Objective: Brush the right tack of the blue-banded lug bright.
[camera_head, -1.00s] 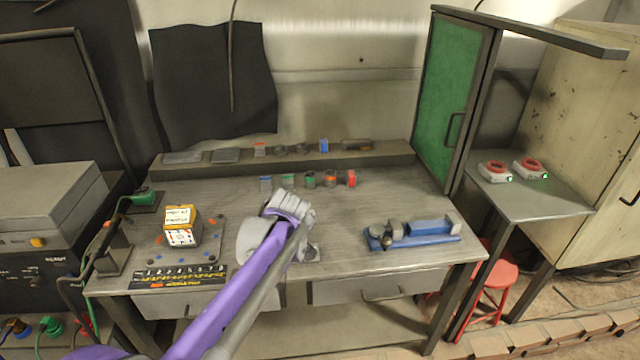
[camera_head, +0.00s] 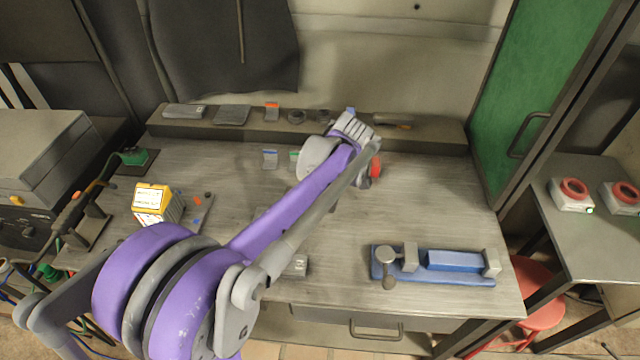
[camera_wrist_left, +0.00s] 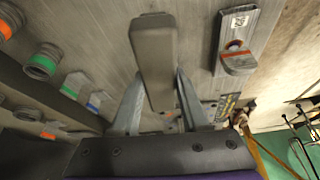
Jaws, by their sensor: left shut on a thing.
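The blue-banded lug (camera_head: 270,160) is a small grey piece on the bench, in front of the back shelf. In the left wrist view it shows left of the fingers (camera_wrist_left: 97,101), beside a green-banded lug (camera_wrist_left: 73,86). Its tacks are too small to make out. My left gripper (camera_head: 352,133) is over the back of the bench, right of the lug. In the left wrist view its fingers (camera_wrist_left: 160,88) are shut on a long grey-brown block (camera_wrist_left: 154,45), held apart from the lug; I cannot tell whether this is the brush. My right gripper is not in view.
The back shelf (camera_head: 225,127) carries several small parts. A red-banded collar (camera_head: 375,167) stands right of the gripper. A blue vise (camera_head: 455,263) sits front right, a yellow box (camera_head: 152,200) at left. The bench's right middle is clear.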

